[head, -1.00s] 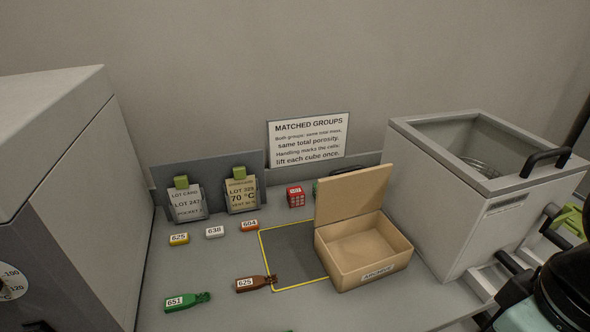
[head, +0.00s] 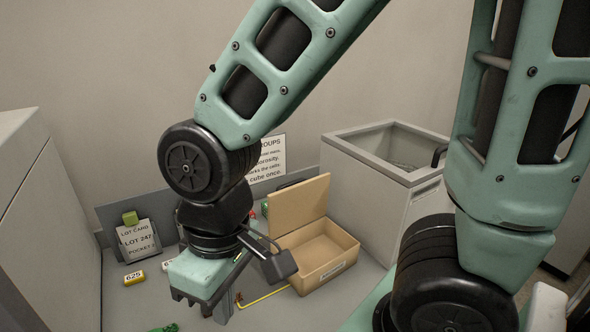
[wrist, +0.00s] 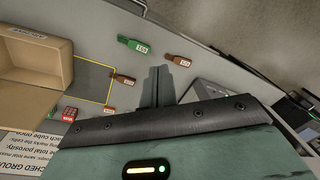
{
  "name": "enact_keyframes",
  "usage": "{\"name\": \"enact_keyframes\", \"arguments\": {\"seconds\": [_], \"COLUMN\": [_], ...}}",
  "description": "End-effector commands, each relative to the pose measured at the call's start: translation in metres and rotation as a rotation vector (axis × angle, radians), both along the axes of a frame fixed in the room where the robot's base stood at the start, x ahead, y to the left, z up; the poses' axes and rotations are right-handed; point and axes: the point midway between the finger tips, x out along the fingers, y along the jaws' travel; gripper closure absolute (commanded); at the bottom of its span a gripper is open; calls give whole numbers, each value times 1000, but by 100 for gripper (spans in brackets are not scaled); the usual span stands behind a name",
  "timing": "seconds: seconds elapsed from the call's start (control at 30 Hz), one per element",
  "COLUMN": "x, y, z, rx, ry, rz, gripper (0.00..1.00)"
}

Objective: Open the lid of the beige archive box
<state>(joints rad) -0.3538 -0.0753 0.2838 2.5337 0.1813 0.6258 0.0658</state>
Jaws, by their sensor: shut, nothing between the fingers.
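The beige archive box (head: 330,264) stands on the bench, its inside empty where I can see it. Its lid (head: 298,208) stands up at the back, open and leaning slightly. In the wrist view the box (wrist: 25,82) is at the left edge, partly cut off. My gripper (head: 222,312) is left of and in front of the box in the head view, apart from it and pointing down. In the wrist view its fingers (wrist: 158,88) are together with nothing between them, over bare bench among the tags.
A green tag (wrist: 133,44) and a red-brown tag (wrist: 178,60) lie near my fingers; a brown tag (wrist: 123,79) lies by the yellow outline. A lot card (head: 138,240) stands at the back left. A grey open-topped bin (head: 380,180) stands behind the box.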

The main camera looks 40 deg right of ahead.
Motion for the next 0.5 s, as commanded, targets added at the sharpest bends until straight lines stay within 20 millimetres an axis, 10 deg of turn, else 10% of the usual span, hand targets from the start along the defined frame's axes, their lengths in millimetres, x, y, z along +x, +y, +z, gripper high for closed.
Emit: {"name": "enact_keyframes", "arguments": {"seconds": [0.17, 0.3, 0.5], "x": [94, 154, 177], "y": [-65, -162, -294], "z": [25, 34, 43], "rx": [111, 178, 230], "ry": [27, 5, -82], "rz": [-722, -1338, -1964], "gripper": [100, 100, 100]}}
